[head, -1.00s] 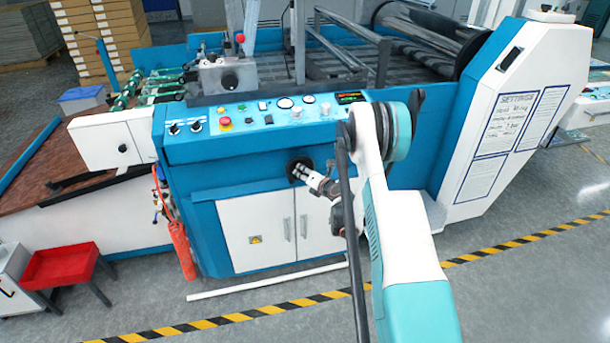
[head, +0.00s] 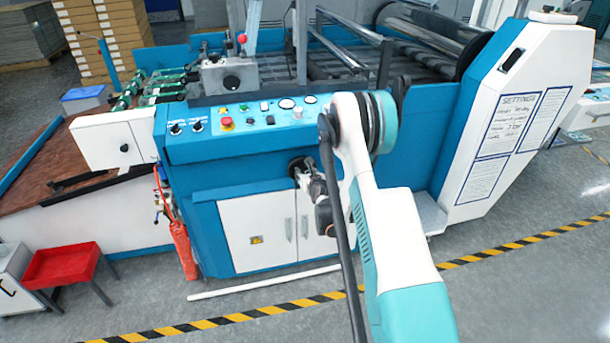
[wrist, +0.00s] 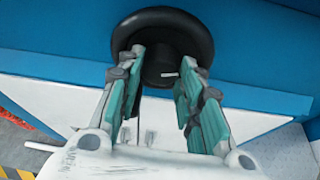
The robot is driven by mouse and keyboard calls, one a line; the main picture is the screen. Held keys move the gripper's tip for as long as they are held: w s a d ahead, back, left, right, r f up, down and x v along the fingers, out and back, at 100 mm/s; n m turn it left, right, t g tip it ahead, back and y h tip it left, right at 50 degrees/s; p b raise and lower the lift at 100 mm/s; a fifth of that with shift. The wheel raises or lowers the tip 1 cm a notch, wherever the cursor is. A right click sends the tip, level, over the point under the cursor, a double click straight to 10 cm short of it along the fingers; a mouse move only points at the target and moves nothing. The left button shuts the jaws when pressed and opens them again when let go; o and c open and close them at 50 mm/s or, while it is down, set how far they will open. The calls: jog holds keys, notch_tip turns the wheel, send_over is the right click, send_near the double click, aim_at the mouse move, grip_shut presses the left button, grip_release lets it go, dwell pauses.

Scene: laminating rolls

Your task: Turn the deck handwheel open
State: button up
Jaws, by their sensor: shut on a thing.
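The black round handwheel (wrist: 161,25) is on the blue front of the laminating machine. In the head view the handwheel (head: 294,165) is partly covered by my gripper (head: 303,172). In the wrist view my gripper (wrist: 162,68) reaches up to the wheel, with one green-padded finger on each side of its dark hub. A short white mark shows on the hub. The jaws are shut on the handwheel, though the exact contact points are hard to see.
The control panel (head: 262,115) with knobs and a red button lies above the wheel. White cabinet doors (head: 262,235) are below it. A red extinguisher (head: 183,248) stands to the left, and a red stand (head: 62,265) farther left. Open floor lies in front, with a striped line (head: 240,318).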

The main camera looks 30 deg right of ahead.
dwell(0.4)
jog(key=o, duration=1.1)
jog(key=shift+c, duration=0.2)
